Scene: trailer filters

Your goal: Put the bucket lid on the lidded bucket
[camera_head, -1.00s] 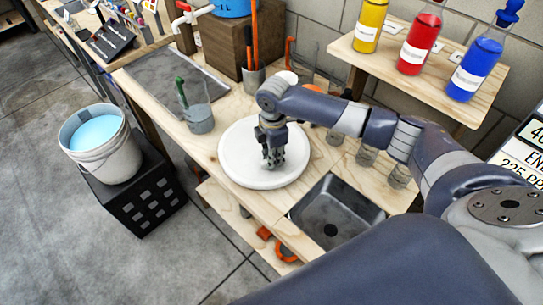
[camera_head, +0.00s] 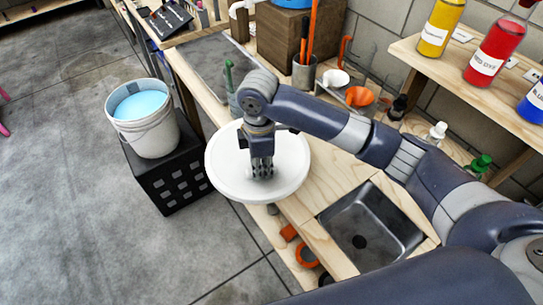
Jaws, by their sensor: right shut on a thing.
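The bucket lid (camera_head: 288,180) is a round white disc in the middle of the camera_head view. My right gripper (camera_head: 262,172) is shut on it from above, near its middle, and the lid overhangs the workbench's left edge. The lidded bucket (camera_head: 148,122) is white, with light blue liquid inside and its top open. It stands upright on a black crate to the left of the lid, with a gap between them. What exactly the fingers grip on the lid is hidden. My left gripper is not in view.
The wooden workbench (camera_head: 330,160) carries a grey sink (camera_head: 370,228), a cup with a green stick (camera_head: 230,95) behind the lid, and a wooden box (camera_head: 283,35). The black crate (camera_head: 170,183) stands on open concrete floor. Bottles of dye (camera_head: 497,52) stand on a shelf at right.

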